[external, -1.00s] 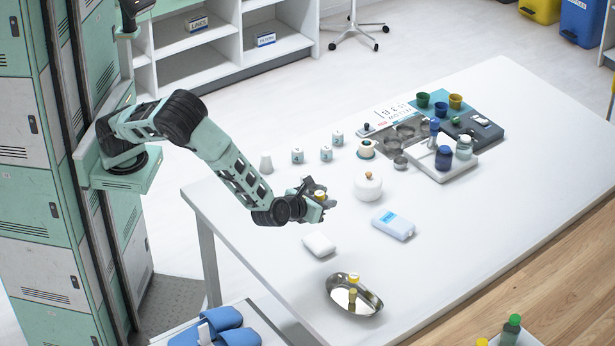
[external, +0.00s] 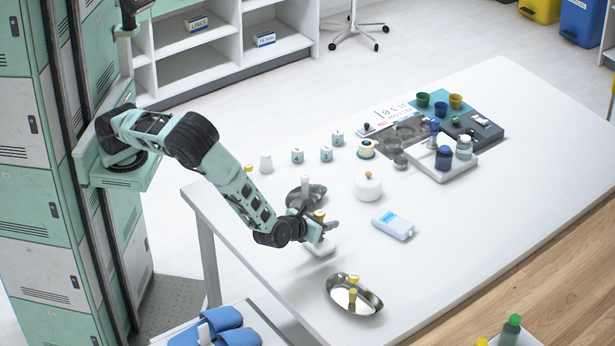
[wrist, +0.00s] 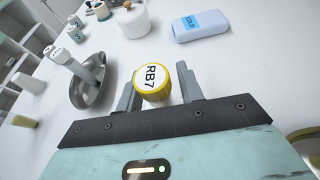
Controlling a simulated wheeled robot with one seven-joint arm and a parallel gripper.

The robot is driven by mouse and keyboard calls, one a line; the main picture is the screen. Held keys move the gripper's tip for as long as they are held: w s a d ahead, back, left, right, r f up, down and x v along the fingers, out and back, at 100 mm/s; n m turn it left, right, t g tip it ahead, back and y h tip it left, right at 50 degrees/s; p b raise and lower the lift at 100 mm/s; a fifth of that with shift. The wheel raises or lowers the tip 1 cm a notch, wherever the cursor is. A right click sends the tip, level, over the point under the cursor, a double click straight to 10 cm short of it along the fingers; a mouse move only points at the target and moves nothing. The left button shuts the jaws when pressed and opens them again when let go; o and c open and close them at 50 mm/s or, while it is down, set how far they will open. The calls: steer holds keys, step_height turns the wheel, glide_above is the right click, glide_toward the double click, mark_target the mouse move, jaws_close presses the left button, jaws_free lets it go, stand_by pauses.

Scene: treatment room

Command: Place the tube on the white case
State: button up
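The tube (wrist: 153,82) has a yellow cap marked RB7 in the wrist view and stands between my fingers. Its cap also shows in the external view (external: 319,214). My gripper (external: 326,228) is shut on the tube and holds it roughly upright. The white case (external: 322,250) is a small rounded white block on the table, partly hidden below my gripper in the external view. The tube's lower end is hidden, so I cannot tell whether it touches the case. The wrist view does not clearly show the case.
A metal dish holding a grey-white upright item (external: 305,185) stands behind my gripper. A shiny kidney dish (external: 370,303) with a yellow-capped tube is in front. A white pot (external: 368,188) and a pale blue pack (external: 393,225) stand to the right. Bare table lies between them.

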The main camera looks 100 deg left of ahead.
steer(key=shift+r, duration=0.2)
steer(key=b+v, duration=0.2)
steer(key=v, duration=1)
steer(key=s+a+r+n+g+h, duration=0.1)
steer(key=s+a+r+n+g, duration=0.15)
steer(key=s+a+n, duration=0.4)
steer(key=s+a+r+n+g, duration=0.1)
steer(key=a+n+g, duration=0.2)
steer(key=a, duration=0.6)
steer(key=s+a+r+n+g+h, duration=0.1)
steer(key=s+a+r+n+g, duration=0.15)
steer(key=s+a+n, duration=0.4)
steer(key=s+a+r+n+h, duration=0.2)
steer(key=s+a+n+h, duration=0.1)
steer(key=s+n, duration=0.5)
steer(key=s+a+r+n+h, duration=0.2)
steer(key=s+a+n+h, duration=0.2)
steer(key=s+n, duration=0.5)
steer(key=s+h, duration=0.1)
steer(key=s, duration=0.1)
steer(key=shift+s+a+r, duration=0.15)
steer(key=shift+s+a, duration=0.15)
steer(key=shift+s, duration=0.1)
